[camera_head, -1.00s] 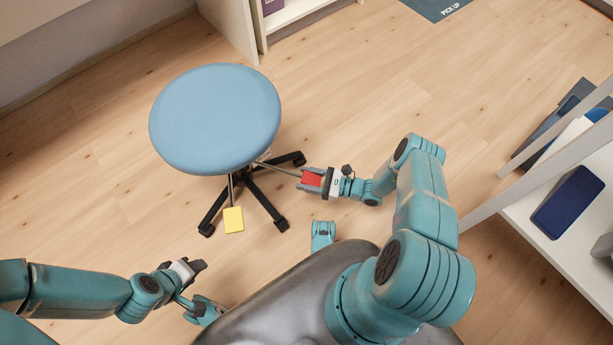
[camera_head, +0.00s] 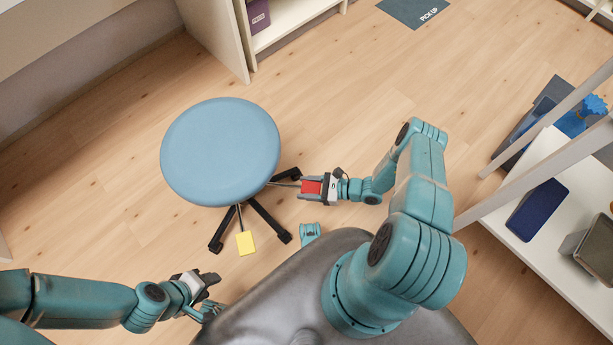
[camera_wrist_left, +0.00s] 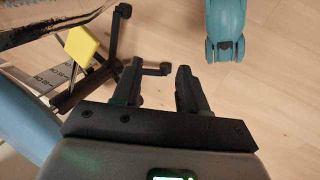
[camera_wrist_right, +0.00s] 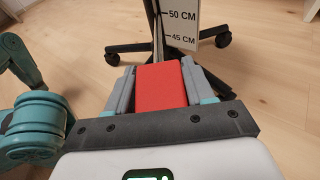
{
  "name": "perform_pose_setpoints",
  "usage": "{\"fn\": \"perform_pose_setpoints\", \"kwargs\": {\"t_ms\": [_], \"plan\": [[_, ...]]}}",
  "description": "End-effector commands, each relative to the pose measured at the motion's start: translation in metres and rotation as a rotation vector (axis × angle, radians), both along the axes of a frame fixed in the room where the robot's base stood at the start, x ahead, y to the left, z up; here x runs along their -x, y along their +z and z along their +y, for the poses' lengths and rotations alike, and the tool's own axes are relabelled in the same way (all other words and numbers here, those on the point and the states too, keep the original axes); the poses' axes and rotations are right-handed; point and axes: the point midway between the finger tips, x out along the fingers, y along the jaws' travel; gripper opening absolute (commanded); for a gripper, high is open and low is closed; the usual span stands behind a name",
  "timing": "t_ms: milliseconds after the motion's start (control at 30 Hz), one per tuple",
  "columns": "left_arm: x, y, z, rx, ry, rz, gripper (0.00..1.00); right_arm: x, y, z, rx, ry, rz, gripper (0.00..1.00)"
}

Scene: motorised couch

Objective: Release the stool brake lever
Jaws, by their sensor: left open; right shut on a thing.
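The stool has a round blue seat (camera_head: 220,150) on a black star base. A red lever paddle (camera_head: 312,187) sticks out on a thin rod from under the seat's right side. My right gripper (camera_head: 305,187) is shut on this paddle; in the right wrist view the red paddle (camera_wrist_right: 162,86) lies between its fingers (camera_wrist_right: 160,78). A yellow paddle (camera_head: 246,243) hangs on another rod at the front of the stool and also shows in the left wrist view (camera_wrist_left: 80,43). My left gripper (camera_head: 212,284) is open and empty, below and left of the yellow paddle.
A height scale (camera_wrist_right: 184,22) stands on the stool. A white shelf (camera_head: 520,215) with a dark blue box (camera_head: 537,209) is on the right. A cabinet (camera_head: 213,35) stands behind, and a "PICK UP" mat (camera_head: 415,10) lies at the back. The middle floor is clear.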

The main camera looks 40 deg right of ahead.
Motion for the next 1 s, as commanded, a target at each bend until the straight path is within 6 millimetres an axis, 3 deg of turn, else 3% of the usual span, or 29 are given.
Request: {"fn": "perform_pose_setpoints", "kwargs": {"t_ms": [33,367,400,467,1000], "plan": [[0.0008,0.0056,-0.0007,0.000,-0.003,0.001,0.43,-0.0011,0.0085,-0.0020,0.000,-0.004,-0.006,0.00],[0.0008,0.0042,-0.0009,0.000,-0.003,0.001,0.43,-0.0013,0.0081,-0.0027,-0.001,-0.005,-0.006,0.00],[0.0008,0.0042,-0.0009,0.000,-0.003,0.001,0.43,-0.0015,0.0081,-0.0027,-0.001,-0.005,-0.006,0.59],[0.0007,0.0043,-0.0007,0.000,-0.003,0.001,0.43,-0.0018,0.0080,-0.0026,-0.001,-0.004,-0.006,0.73],[0.0007,0.0062,-0.0009,0.001,-0.003,0.001,0.43,0.0022,0.0101,-0.0067,-0.001,-0.004,-0.004,0.73]]}}
